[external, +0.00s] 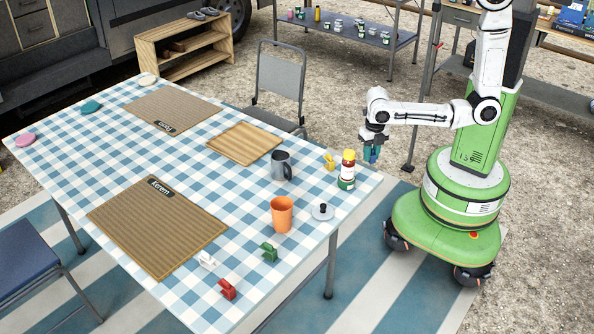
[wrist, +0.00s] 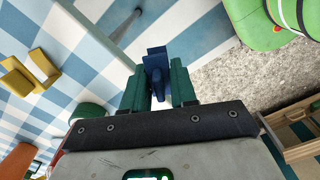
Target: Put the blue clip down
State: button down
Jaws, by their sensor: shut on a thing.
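The blue clip (wrist: 156,73) is between the two green fingers of my gripper (wrist: 158,88) in the wrist view. My gripper is shut on it. In the external view my gripper (external: 373,148) hangs just beyond the right edge of the table (external: 225,185), with the blue clip (external: 373,157) low between the fingers. A yellow clip (external: 329,162) stands on the table near that edge, and it also shows in the wrist view (wrist: 42,65). A green clip (external: 269,252), a white clip (external: 207,261) and a red clip (external: 228,289) stand toward the table's front.
A wooden tray (external: 238,149) and placemats (external: 158,226) cover much of the table.

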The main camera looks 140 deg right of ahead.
jog(key=w+d+r+m+b, duration=0.1)
jog(key=d+r+m+b, duration=0.15)
jog(key=d+r, duration=1.1)
jog(key=b, duration=0.4)
send_over(297, 153)
jog(key=shift+m, duration=0.35)
jog(key=f, duration=0.6)
jog(key=s+f, duration=0.1)
jog(key=f, duration=0.2)
jog(key=shift+a+f, duration=0.3)
jog(key=shift+f, duration=0.1)
jog(key=shift+w+d+f, duration=0.2)
jog(key=shift+w+f, duration=0.1)
jog(key=shift+w+d+f, duration=0.15)
jog(key=shift+f, duration=1.7)
